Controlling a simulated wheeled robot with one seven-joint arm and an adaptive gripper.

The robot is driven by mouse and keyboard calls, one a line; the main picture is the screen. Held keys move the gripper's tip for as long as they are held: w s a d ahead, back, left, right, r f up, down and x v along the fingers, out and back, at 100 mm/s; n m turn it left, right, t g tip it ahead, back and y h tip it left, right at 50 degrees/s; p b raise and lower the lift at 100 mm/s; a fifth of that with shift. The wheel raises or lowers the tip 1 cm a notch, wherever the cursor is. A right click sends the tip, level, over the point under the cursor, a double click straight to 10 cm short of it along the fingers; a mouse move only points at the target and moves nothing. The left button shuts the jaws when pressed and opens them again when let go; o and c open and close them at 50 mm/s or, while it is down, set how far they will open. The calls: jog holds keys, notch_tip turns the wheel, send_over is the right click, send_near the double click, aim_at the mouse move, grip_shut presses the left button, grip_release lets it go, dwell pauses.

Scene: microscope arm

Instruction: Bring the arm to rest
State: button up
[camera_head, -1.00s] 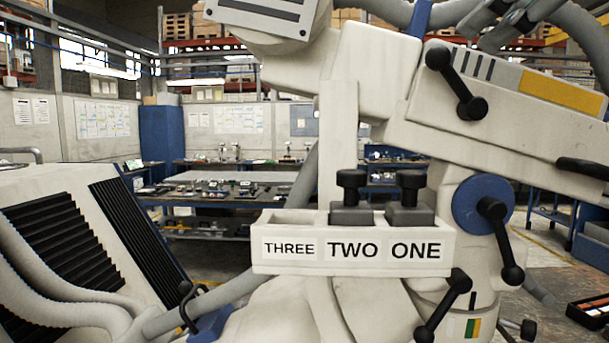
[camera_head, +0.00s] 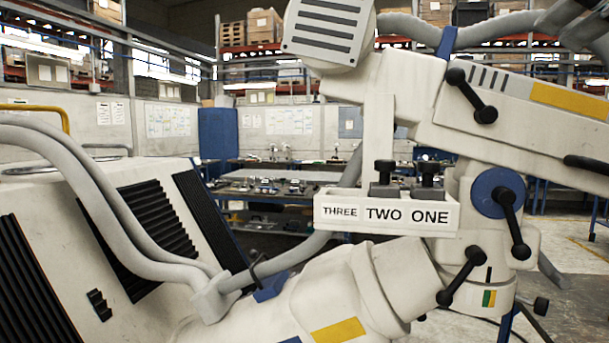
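My gripper and arm are not in view. The white microscope arm (camera_head: 420,95) stands at the centre right, with a slotted head (camera_head: 328,32) at its upper left and black lever handles. A white tray (camera_head: 385,232) labelled THREE, TWO, ONE is at its middle. A dark-knobbed grey piece (camera_head: 384,188) stands upright above label TWO, and a second such piece (camera_head: 427,188) above ONE. No piece shows above THREE; the inside of the tray is hidden by its front wall.
A white cabinet (camera_head: 60,215) with black vents and thick grey hoses (camera_head: 110,190) fills the left. A white jointed part (camera_head: 340,290) lies low in front. Workbenches (camera_head: 265,187) and a blue cabinet (camera_head: 217,145) stand behind. Open floor (camera_head: 565,255) shows at the right.

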jog(key=a+f+m+g, duration=0.2)
jog(key=f+m+g, duration=0.1)
jog(key=f, duration=1)
jog(key=s+a+f+m+g+y, duration=0.1)
jog(key=a+f+m+g, duration=0.1)
jog(key=f, duration=1.1)
jog(key=s+a+f+m+g, duration=0.1)
jog(key=a+f+m+g, duration=0.2)
jog(key=f, duration=1.1)
jog(key=shift+s+m+g+y, duration=0.3)
jog(key=shift+m+g, duration=0.5)
jog(key=shift+m, duration=0.3)
jog(key=shift+w, duration=0.1)
